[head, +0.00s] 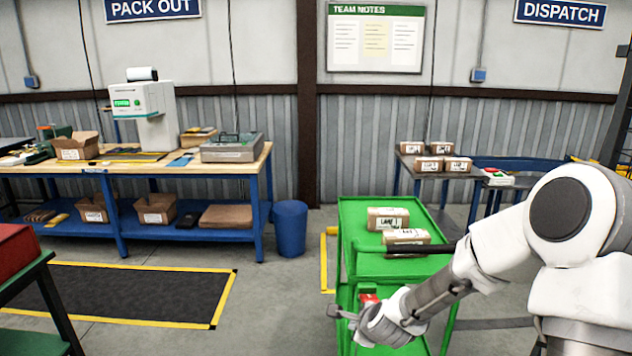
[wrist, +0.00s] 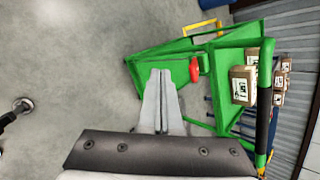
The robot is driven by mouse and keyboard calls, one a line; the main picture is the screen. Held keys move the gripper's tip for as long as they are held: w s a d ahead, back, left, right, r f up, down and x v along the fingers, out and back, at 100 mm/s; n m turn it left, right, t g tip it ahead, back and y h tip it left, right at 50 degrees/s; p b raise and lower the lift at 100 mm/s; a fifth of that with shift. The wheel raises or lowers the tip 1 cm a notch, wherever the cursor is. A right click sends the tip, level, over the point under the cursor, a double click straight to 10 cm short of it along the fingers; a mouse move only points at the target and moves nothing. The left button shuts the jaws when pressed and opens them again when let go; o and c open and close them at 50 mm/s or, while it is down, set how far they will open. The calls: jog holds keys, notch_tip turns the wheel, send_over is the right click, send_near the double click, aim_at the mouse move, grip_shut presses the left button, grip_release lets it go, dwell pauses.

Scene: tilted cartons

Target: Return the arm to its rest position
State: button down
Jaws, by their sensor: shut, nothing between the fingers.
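My gripper (head: 340,313) is in front of the green cart (head: 365,262) in the head view, at the end of my bent white and grey arm. In the wrist view my gripper (wrist: 161,76) shows its two fingers side by side, shut, with nothing between them. Part of the cart (wrist: 150,55) lies beyond the fingers in that view. Two cartons, one (head: 388,218) behind the other (head: 406,237), lie on the cart's top shelf, apart from my gripper.
A dispatch table (head: 455,170) with several cartons stands behind the cart. A workbench (head: 130,168) and a blue bin (head: 290,228) stand left. Open floor (head: 270,310) lies left of the cart.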

jog(key=s+r+n+g+h+p, duration=0.15)
jog(key=s+r+n+p, duration=0.25)
jog(key=s+r+n, duration=1.35)
jog(key=s+d+r+n+g+b, duration=0.1)
jog(key=s+d+r+n, duration=0.3)
jog(key=s, duration=0.7)
notch_tip(320, 180, up, 3)
jog(key=shift+s+d+f+b, duration=0.15)
jog(key=shift+d+b, duration=0.3)
jog(key=shift+d, duration=0.55)
